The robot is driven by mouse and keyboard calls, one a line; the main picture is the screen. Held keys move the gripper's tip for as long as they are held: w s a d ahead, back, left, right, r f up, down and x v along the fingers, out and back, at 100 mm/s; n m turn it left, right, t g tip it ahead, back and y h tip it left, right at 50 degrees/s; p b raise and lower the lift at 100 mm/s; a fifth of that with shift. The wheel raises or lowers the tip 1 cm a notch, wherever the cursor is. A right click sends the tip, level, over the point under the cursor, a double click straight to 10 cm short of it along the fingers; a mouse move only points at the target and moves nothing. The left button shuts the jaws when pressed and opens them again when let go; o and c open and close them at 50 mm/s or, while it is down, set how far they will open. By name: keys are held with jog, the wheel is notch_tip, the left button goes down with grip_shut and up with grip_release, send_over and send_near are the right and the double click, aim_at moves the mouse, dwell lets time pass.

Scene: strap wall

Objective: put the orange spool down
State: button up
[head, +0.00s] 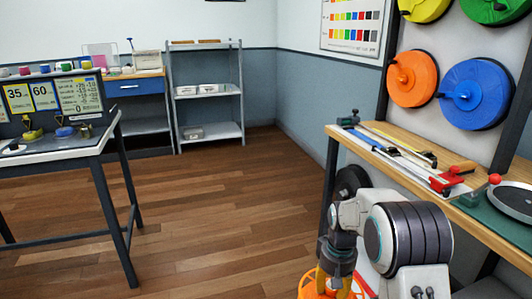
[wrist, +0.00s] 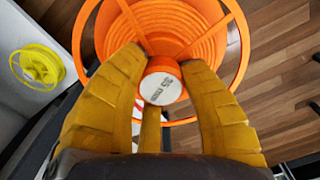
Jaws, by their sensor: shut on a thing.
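The orange spool (wrist: 222,62) fills the upper middle of the wrist view, with a round hub, spokes and a wide rim. A white label with black print is on the hub end. My gripper (wrist: 162,75) has its yellow fingers closed around the hub. In the head view my gripper (head: 336,280) is low at the bottom edge, and the orange spool (head: 312,291) shows only in part there, cut off by the frame. The spool is held in the air, with wood floor behind it in the wrist view.
A yellow spool (wrist: 37,66) lies on a pale surface at the left of the wrist view. A wooden bench (head: 400,150) with tools stands at right, under orange, blue, yellow and green wall reels. A table (head: 62,150) with signs stands at left. The floor between is clear.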

notch_tip(320, 180, up, 17)
jog(key=s+p, duration=0.1)
jog(key=p, duration=2.1)
jog(key=shift+s, duration=0.3)
jog(key=shift+r, duration=0.1)
